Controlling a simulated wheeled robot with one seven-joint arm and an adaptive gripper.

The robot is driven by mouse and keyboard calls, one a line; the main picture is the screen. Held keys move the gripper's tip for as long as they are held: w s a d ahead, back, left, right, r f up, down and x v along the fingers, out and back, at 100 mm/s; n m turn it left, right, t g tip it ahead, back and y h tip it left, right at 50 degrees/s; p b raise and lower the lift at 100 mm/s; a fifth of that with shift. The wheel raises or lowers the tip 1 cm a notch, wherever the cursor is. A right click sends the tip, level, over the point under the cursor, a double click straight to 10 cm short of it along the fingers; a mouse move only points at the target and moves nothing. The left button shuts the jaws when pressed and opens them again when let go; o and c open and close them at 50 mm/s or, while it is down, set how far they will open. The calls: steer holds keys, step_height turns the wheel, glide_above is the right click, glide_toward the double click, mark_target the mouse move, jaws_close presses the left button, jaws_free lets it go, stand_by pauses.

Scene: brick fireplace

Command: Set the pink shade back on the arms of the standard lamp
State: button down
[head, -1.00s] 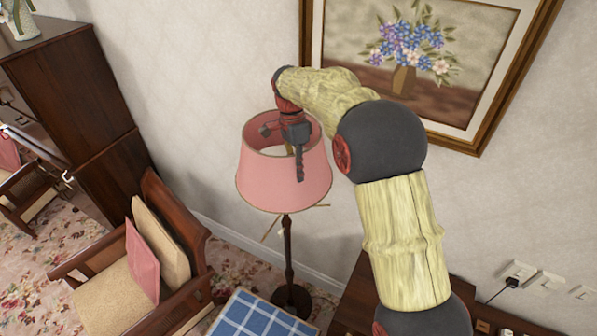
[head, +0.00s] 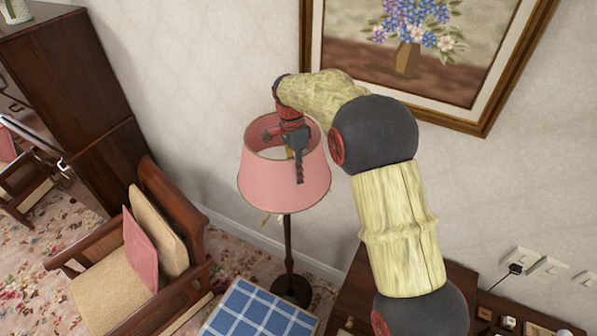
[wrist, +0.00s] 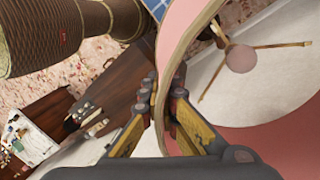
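The pink shade (head: 284,183) is upright around the top of the standard lamp (head: 288,245), whose dark pole runs down below it. My gripper (head: 297,160) is shut on the shade's upper rim at the near right, one finger outside and one inside. In the wrist view the shade wall (wrist: 172,62) runs between my fingers (wrist: 163,100). Through the shade, the wrist view shows a round pink bulb (wrist: 241,58) and thin brass arms (wrist: 275,45). In the head view a bit of arm shows just under the shade's lower left edge. I cannot tell whether the shade touches the arms.
A wooden armchair (head: 190,225) with cushions stands left of the lamp. A blue checked cloth (head: 258,315) lies in front of it. A dark wooden table (head: 345,315) is at the right. A framed picture (head: 490,95) hangs on the wall behind my arm.

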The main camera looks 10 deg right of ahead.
mark_target(299, 194)
steer(key=shift+b+x, duration=0.3)
steer(key=shift+x, duration=0.5)
steer(key=shift+w+b+x, duration=0.25)
steer(key=shift+b+x, duration=0.3)
steer(key=shift+x, duration=0.65)
steer(key=shift+w+b+x, duration=0.25)
steer(key=shift+b+x, duration=0.3)
steer(key=shift+x, duration=0.65)
steer(key=shift+a+f, duration=0.15)
steer(key=shift+f, duration=0.05)
steer(key=shift+p, duration=0.35)
stand_by(0.7)
steer(key=shift+w+b+x, duration=0.2)
steer(key=shift+b+x, duration=0.15)
steer(key=shift+x, duration=0.7)
stand_by(2.5)
